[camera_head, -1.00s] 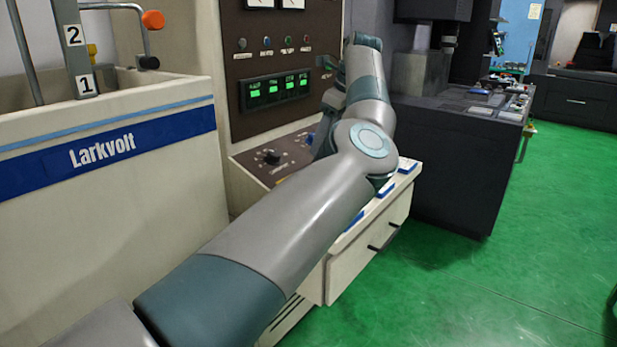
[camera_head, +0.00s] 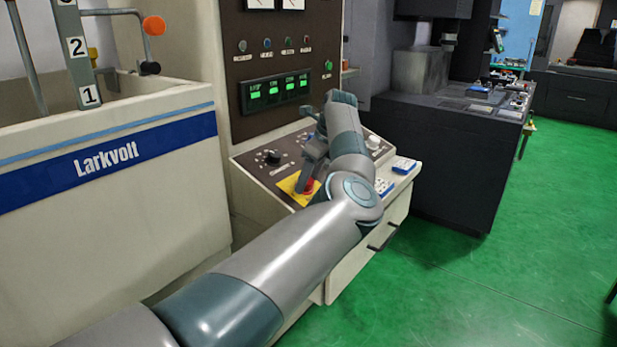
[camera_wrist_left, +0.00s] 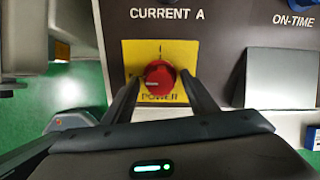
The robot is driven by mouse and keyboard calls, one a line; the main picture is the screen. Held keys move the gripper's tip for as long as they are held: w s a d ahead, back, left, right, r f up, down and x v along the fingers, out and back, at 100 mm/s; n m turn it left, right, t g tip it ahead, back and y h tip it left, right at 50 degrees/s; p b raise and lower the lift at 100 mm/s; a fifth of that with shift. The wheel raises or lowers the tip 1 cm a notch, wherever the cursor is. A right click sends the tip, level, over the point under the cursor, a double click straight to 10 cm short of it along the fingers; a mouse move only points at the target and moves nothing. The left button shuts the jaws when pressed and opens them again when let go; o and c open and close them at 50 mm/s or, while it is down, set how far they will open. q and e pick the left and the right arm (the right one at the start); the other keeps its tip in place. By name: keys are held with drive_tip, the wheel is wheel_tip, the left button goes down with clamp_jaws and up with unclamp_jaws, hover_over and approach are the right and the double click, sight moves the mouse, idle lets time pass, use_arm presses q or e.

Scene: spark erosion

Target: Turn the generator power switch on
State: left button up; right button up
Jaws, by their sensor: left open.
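The generator power switch is a red knob (camera_wrist_left: 158,80) on a yellow plate (camera_wrist_left: 185,50) marked POWER. In the head view the red knob (camera_head: 309,186) and yellow plate (camera_head: 289,186) show on the sloping panel, partly covered by my gripper. My left gripper (camera_head: 304,181) is open and points down at the switch. In the wrist view the fingers of my left gripper (camera_wrist_left: 159,87) lie on either side of the red knob. Whether they touch it I cannot tell. My right gripper is not in view.
A black knob (camera_head: 271,157) sits left of the switch on the panel (camera_head: 252,165). A green-lit display (camera_head: 276,90) is above. A flat grey plate (camera_wrist_left: 280,78) lies right of the switch. A cream Larkvolt tank (camera_head: 105,200) stands at left. Green floor is open at right.

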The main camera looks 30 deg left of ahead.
use_arm(q)
drive_tip(key=c, duration=1.1)
